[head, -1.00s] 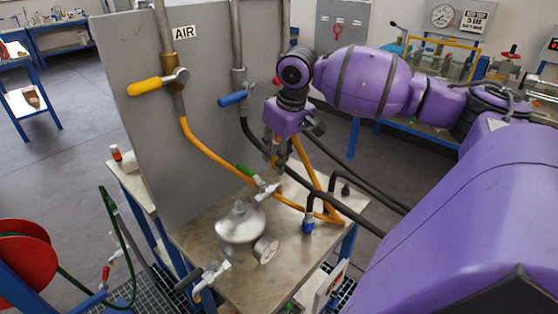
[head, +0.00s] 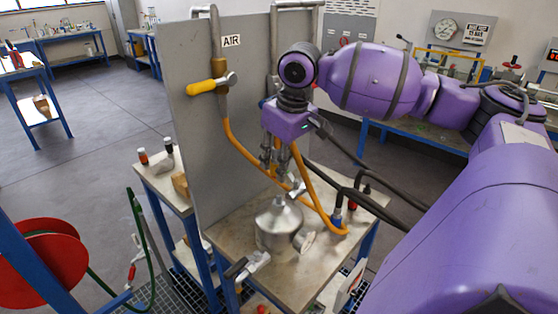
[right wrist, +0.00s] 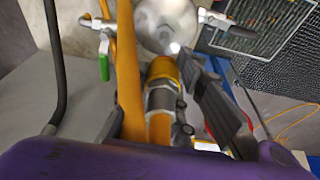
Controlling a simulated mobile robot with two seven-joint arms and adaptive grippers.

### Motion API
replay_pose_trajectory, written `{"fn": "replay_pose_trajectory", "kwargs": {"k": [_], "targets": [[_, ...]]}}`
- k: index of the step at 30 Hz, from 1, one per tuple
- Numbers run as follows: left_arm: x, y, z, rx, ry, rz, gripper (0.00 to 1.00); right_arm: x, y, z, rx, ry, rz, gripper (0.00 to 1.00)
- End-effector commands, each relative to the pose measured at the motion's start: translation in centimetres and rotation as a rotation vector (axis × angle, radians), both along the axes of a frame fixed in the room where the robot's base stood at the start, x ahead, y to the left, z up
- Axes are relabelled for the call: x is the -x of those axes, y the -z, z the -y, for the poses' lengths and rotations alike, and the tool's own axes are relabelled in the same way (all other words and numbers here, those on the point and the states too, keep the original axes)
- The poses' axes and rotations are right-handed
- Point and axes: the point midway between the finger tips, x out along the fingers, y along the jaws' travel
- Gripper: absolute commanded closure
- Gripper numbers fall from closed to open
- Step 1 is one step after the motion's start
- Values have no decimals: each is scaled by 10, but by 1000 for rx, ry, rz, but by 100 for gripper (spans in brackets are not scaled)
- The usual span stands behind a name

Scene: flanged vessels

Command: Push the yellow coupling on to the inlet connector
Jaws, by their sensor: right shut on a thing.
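The yellow coupling (right wrist: 163,68) is on the end of an orange hose and shows in the right wrist view. My right gripper (head: 276,166) is shut on the coupling's grey body, with a dark finger beside it. In the head view it is above and slightly behind the flanged vessel (head: 279,228); the coupling is mostly hidden there. In the right wrist view the coupling's yellow end points toward the vessel (right wrist: 165,20); I cannot tell whether they touch. I cannot clearly identify the inlet connector. My left gripper is out of view.
The vessel stands on a metal-topped bench (head: 300,280) before a grey panel (head: 205,140). A green-handled valve (right wrist: 103,62) is left of the vessel in the wrist view. The orange hose (head: 318,195) loops over the bench. A red hose reel (head: 40,262) stands at left.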

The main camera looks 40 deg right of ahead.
Motion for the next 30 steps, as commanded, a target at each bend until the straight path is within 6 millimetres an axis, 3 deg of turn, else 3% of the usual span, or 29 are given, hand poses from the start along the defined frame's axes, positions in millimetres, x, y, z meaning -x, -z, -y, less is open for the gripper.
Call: {"fn": "replay_pose_trajectory", "kwargs": {"k": [14, 30], "targets": [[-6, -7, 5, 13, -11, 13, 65, 1, -4, -1, 5, -7, 0, 100], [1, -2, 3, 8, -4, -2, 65, 1, 48, 0, 7, -7, -6, 100]]}}
